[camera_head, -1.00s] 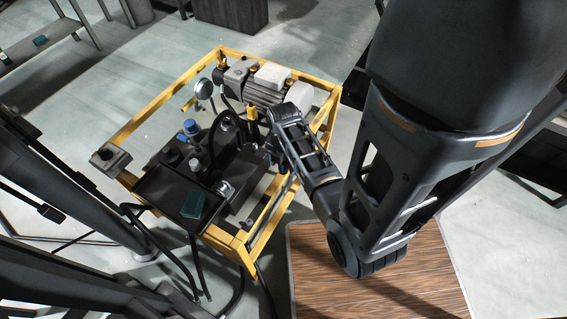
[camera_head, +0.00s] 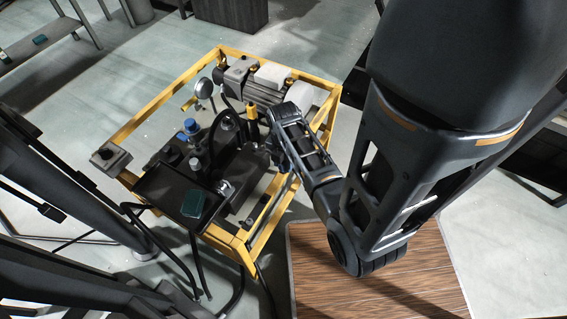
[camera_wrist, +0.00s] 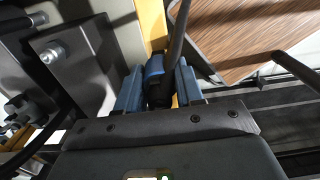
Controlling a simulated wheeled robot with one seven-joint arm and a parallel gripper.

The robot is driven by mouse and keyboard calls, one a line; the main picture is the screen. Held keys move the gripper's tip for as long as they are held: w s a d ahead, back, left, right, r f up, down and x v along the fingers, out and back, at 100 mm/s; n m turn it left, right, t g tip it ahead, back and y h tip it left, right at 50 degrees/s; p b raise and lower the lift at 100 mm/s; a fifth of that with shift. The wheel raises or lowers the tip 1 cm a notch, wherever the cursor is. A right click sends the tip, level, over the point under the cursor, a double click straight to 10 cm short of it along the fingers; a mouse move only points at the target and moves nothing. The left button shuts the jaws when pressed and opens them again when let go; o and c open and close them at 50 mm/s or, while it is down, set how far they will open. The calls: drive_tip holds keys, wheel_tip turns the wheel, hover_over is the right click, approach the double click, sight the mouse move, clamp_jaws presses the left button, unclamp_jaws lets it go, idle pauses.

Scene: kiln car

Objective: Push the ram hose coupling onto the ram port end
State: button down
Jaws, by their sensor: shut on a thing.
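In the wrist view my gripper (camera_wrist: 158,92) has its two blue fingers closed on the sides of a dark, blue-marked hose coupling (camera_wrist: 157,80). A dark hose (camera_wrist: 179,30) rises from the coupling towards the top of the picture. In the head view my wrist is over the right side of the yellow-framed hydraulic unit, and my arm hides the fingertips and the coupling. A silver round fitting (camera_wrist: 52,54) sticks out of a grey block at the left of the wrist view, apart from the coupling. I cannot tell which part is the ram port end.
The yellow frame (camera_head: 150,91) surrounds a motor (camera_head: 268,84), a gauge (camera_head: 203,89), a blue-capped fitting (camera_head: 191,127) and a black tray with a green box (camera_head: 192,204). Black hoses hang at the front. A wood-topped surface (camera_head: 330,285) is close on the right.

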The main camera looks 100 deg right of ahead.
drive_tip(key=c, duration=1.3)
unclamp_jaws()
clamp_jaws()
drive_tip(key=shift+r+p, duration=0.4)
drive_tip(key=shift+p, duration=0.05)
drive_tip(key=shift+r+p, duration=1)
drive_tip(key=shift+p, duration=0.1)
wheel_tip(320, 180, up, 2)
drive_tip(key=shift+r+p, duration=0.1)
drive_tip(key=shift+p, duration=0.75)
drive_tip(key=shift+r, duration=2.05)
